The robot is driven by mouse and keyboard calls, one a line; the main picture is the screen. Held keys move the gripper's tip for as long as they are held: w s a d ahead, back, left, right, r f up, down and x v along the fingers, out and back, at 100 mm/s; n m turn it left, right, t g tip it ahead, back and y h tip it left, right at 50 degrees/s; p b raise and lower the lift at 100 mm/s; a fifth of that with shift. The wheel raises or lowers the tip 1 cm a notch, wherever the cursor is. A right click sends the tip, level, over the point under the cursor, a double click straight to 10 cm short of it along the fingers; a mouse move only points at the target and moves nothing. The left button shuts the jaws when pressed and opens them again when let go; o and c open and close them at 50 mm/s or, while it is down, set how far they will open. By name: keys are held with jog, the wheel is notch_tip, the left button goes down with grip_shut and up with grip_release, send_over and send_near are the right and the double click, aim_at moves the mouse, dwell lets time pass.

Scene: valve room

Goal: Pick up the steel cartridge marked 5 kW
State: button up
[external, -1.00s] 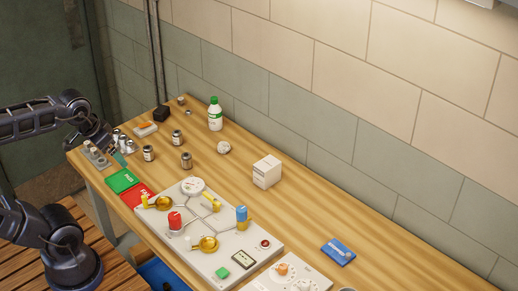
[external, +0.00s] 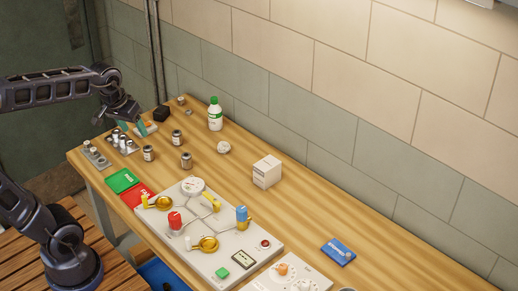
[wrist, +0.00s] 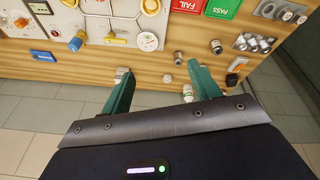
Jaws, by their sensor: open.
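Three small metal cylinders stand loose on the wooden bench in the external view: one at left (external: 148,153), one farther back (external: 177,137) and one at right (external: 186,160). Their markings are too small to read, so I cannot tell which is the 5 kW cartridge. My gripper (external: 133,127) is open and empty, above the bench's far left part, left of the cylinders. In the wrist view my gripper's green fingers (wrist: 158,72) are spread apart. Two cylinders show there, one near the middle (wrist: 178,57) and one farther right (wrist: 216,46).
A rack with several cylinders (external: 129,152) and a grey block (external: 95,157) stand at the left. A green-capped bottle (external: 215,116), white lump (external: 224,148) and white carton (external: 267,171) stand behind. Green (external: 122,180) and red mats and a valve panel (external: 222,256) lie in front.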

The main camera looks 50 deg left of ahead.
jog(key=w+a+f+n+g, duration=0.15)
jog(key=w+a+n, duration=0.3)
jog(key=w, duration=0.65)
jog(key=n+g, duration=0.2)
jog(key=n, duration=0.7)
send_over(177, 132)
jog(key=f, duration=1.9)
jog(key=shift+a+f, duration=0.2)
jog(key=shift+w+a+f, duration=0.1)
jog(key=shift+a+f, duration=0.05)
jog(key=shift+f, duration=0.3)
notch_tip(177, 132, down, 5)
jog(key=shift+r, duration=0.1)
jog(key=shift+d+f, duration=0.15)
jog(key=shift+f, duration=1.25)
jog(key=shift+d+f, duration=0.15)
jog(key=shift+f, duration=1.25)
jog(key=c, duration=1.2)
jog(key=shift+r, duration=0.1)
